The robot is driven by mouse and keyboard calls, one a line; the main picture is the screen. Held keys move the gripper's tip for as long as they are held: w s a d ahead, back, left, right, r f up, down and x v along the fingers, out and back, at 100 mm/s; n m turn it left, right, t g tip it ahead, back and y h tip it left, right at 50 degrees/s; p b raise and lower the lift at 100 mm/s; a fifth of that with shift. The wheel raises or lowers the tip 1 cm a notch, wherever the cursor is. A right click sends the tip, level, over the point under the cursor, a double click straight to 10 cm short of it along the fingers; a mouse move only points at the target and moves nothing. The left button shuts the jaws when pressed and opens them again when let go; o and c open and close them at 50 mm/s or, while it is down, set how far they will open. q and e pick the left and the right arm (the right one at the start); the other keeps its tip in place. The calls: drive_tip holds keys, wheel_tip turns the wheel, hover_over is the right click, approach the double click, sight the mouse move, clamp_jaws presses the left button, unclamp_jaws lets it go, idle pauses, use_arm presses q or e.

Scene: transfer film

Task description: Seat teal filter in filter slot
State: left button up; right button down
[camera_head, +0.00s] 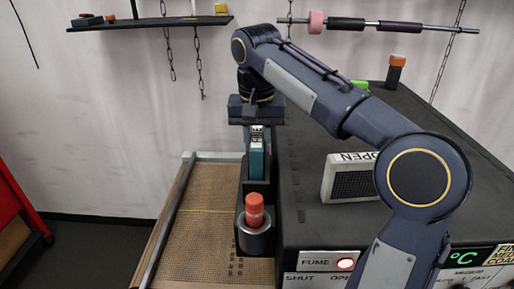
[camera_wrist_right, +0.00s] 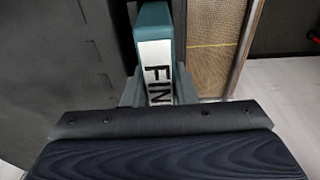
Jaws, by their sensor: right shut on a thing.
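The teal filter (camera_head: 257,160) is upright in the head view, beside the left side of the dark cabinet, with a white label near its top. My right gripper (camera_head: 257,122) is above it, pointing down and shut on its upper part. In the right wrist view the filter (camera_wrist_right: 154,22) lies between the two fingers (camera_wrist_right: 158,92), its white label reading "FIN". A black holder (camera_head: 243,190) surrounds the filter's lower part; I take it as the filter slot. The filter's lower end is hidden, so I cannot tell how deep it sits. My left gripper is not in view.
A salmon-red cylinder (camera_head: 255,208) stands in a grey cup (camera_head: 256,238) in front of the filter. The dark cabinet (camera_head: 310,222) carries a vent box (camera_head: 352,185) marked "OPEN" and a "FUME" panel (camera_head: 316,262). A brown perforated bed (camera_head: 200,215) lies left.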

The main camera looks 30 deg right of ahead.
drive_tip(key=shift+f, duration=0.95)
drive_tip(key=shift+f, duration=0.2)
drive_tip(key=c, duration=1.2)
unclamp_jaws()
drive_tip(key=shift+o, duration=0.2)
drive_tip(key=shift+r, duration=0.1)
drive_tip(key=r, duration=0.7)
drive_tip(key=shift+s+a+r, duration=0.25)
drive_tip(key=shift+s+r, duration=0.05)
drive_tip(key=shift+s, duration=0.1)
